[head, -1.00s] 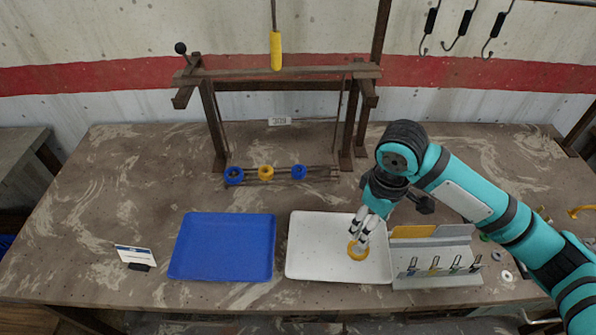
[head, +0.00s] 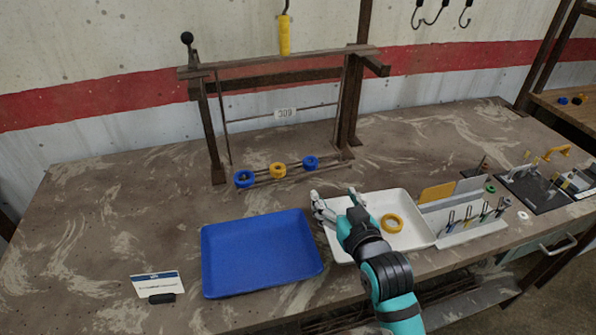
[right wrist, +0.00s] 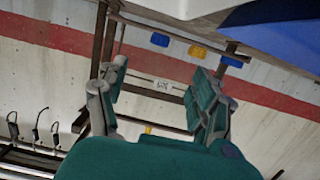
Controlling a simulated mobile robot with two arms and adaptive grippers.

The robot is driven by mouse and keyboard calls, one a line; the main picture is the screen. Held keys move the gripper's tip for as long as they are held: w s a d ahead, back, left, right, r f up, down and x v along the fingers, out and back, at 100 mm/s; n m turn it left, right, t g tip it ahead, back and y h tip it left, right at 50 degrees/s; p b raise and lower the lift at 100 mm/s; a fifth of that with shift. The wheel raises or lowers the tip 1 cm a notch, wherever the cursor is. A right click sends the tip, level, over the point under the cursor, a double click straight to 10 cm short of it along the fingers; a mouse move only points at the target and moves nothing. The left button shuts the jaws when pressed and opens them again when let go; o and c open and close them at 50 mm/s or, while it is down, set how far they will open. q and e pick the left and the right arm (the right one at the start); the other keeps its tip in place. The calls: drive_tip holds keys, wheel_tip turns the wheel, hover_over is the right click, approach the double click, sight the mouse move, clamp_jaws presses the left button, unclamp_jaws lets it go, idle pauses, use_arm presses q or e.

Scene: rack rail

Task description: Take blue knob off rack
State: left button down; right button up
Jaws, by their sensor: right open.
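In the right wrist view, the blue knobs (right wrist: 159,39) (right wrist: 232,62) and yellow knob (right wrist: 198,52) show near the top. My right gripper (head: 333,196) is open and empty, above the back left of the white tray (head: 421,238), in front of the rail and apart from the knobs. My left gripper is not in view.
A yellow ring (head: 392,223) lies in the white tray. A blue tray (head: 262,252) is at its left, a small sign (head: 157,285) further left. A holder with clips (head: 470,225) stands right of the white tray. The rack frame (head: 208,130) rises over the rail.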

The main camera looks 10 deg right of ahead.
approach(310, 158)
drive_tip(key=shift+w+a+f+p, duration=0.1)
drive_tip(key=shift+w+f+p, duration=0.35)
drive_tip(key=shift+w, duration=0.3)
drive_tip(key=shift+w+f, duration=0.15)
drive_tip(key=shift+w, duration=0.4)
drive_tip(key=shift+w+a+f+p, duration=0.1)
drive_tip(key=shift+w+p, duration=0.15)
drive_tip(key=shift+w, duration=1.1)
drive_tip(key=shift+w+a+f+p, duration=0.1)
drive_tip(key=shift+w+f+p, duration=0.1)
drive_tip(key=shift+w, duration=1.1)
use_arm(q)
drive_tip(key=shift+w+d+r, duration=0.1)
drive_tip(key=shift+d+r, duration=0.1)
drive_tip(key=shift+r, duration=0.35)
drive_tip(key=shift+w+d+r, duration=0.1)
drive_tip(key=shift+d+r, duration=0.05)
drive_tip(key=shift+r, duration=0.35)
use_arm(e)
drive_tip(key=shift+s, duration=0.1)
drive_tip(key=shift+c, duration=1.4)
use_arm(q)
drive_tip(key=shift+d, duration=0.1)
use_arm(e)
drive_tip(key=c, duration=1)
drive_tip(key=shift+r, duration=0.15)
